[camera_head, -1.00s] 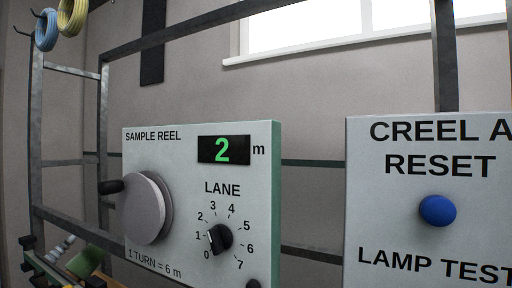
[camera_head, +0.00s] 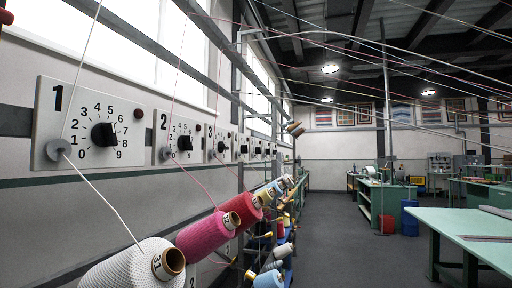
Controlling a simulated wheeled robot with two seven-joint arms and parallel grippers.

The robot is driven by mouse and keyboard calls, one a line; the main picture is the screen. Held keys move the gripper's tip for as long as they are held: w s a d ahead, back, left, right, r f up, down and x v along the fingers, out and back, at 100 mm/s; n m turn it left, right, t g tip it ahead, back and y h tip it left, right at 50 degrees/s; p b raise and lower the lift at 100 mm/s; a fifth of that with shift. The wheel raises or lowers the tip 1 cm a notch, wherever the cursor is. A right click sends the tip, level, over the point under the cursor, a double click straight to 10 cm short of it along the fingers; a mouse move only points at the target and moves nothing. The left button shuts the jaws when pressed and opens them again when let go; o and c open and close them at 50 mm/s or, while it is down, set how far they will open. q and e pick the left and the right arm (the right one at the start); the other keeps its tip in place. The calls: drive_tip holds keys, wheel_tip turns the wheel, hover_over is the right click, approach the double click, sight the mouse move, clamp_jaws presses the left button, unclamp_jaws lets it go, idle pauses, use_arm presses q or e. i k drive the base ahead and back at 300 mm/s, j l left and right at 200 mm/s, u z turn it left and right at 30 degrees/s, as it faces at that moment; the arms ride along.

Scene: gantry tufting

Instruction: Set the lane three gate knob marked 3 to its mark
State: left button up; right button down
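A row of white gate plates runs along the left wall, going away from me. The third plate (camera_head: 214,155) is small in view; its black knob (camera_head: 221,147) shows, but its pointer, scale and mark are too small to read. Nearer are the plate marked 1 (camera_head: 48,125) with a black knob (camera_head: 104,134) and a brown-red button (camera_head: 138,113), and the plate marked 2 (camera_head: 160,150) with its knob (camera_head: 185,143).
A white yarn cone (camera_head: 125,268), a magenta cone (camera_head: 205,240) and several others stand out below the plates, with threads running up. A green table (camera_head: 465,225) is at the right. The grey floor (camera_head: 345,235) between is clear.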

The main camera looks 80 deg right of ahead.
sight(222, 146)
drive_tip(key=z, duration=2.45)
drive_tip(key=i+l+u, duration=0.1)
drive_tip(key=l, duration=0.3)
drive_tip(key=i+l+u, duration=0.1)
drive_tip(key=l, duration=0.35)
drive_tip(key=i+l, duration=0.15)
drive_tip(key=l, duration=0.3)
drive_tip(key=i+l+u, duration=0.15)
drive_tip(key=l, duration=0.25)
drive_tip(key=k, duration=0.05)
